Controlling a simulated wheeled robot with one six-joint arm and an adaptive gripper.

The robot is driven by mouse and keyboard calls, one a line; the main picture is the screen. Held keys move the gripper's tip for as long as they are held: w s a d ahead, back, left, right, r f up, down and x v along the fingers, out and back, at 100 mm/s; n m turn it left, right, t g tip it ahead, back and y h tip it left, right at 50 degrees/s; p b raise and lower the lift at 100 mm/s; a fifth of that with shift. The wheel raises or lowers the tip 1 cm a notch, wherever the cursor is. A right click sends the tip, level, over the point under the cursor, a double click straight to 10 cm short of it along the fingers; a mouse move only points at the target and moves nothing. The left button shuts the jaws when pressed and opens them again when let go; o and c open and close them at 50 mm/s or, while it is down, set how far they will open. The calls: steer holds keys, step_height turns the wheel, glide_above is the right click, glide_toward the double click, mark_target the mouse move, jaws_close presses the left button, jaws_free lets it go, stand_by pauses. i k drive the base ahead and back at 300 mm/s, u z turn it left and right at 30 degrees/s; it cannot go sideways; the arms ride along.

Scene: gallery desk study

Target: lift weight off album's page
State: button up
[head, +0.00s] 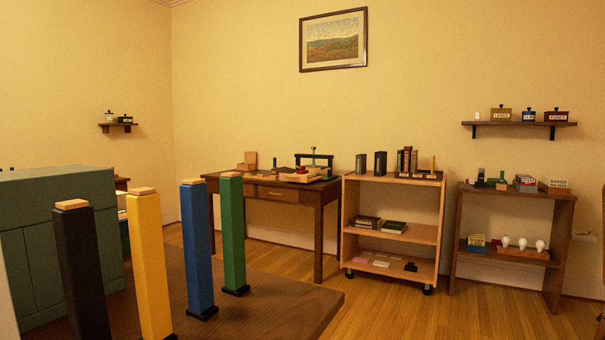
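I cannot pick out the album or its weight for certain. On the dark wooden desk (261,189) against the back wall, a pale flat thing (299,178) lies beside a dark upright frame that looks like a small press (315,160). A small red thing (302,170) shows on or near the pale one; it is too small to tell whether it rests on it. My gripper is in no part of the head view.
Four tall posts, black (80,270), yellow (149,265), blue (198,250) and green (232,235), stand on a brown tabletop (285,300) in front. A wheeled shelf cart (393,232) and a low bookcase (510,255) stand right of the desk. Wooden floor (400,315) lies open before them.

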mark_target(302, 171)
steer(key=z, duration=0.3)
steer(key=i, duration=3.85)
steer(key=u, duration=2.05)
steer(key=i, duration=4.4)
steer(key=z, duration=0.75)
